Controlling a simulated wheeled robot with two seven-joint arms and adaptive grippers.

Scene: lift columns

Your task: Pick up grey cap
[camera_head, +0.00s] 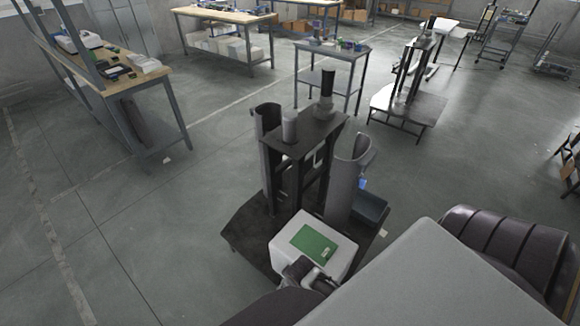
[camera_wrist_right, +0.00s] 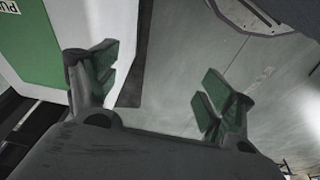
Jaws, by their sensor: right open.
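A small grey cylinder (camera_head: 289,127) that may be the grey cap stands upright on the left part of a dark raised plate (camera_head: 309,136) in the head view. My right gripper (camera_wrist_right: 160,92) shows in the right wrist view with its two green-padded fingers spread wide and nothing between them. A white box with a green panel (camera_wrist_right: 65,40) is beside its left finger; no cap shows there. The white box (camera_head: 285,250) is also low in the head view, below the dark plate. A dark jointed part lies at its front edge; I cannot tell whether it is a gripper.
A taller black cylinder (camera_head: 326,95) stands at the plate's far corner. Grey curved holders flank the plate, one on the left (camera_head: 268,135) and one on the right (camera_head: 347,180). A dark base (camera_head: 246,232) lies below.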

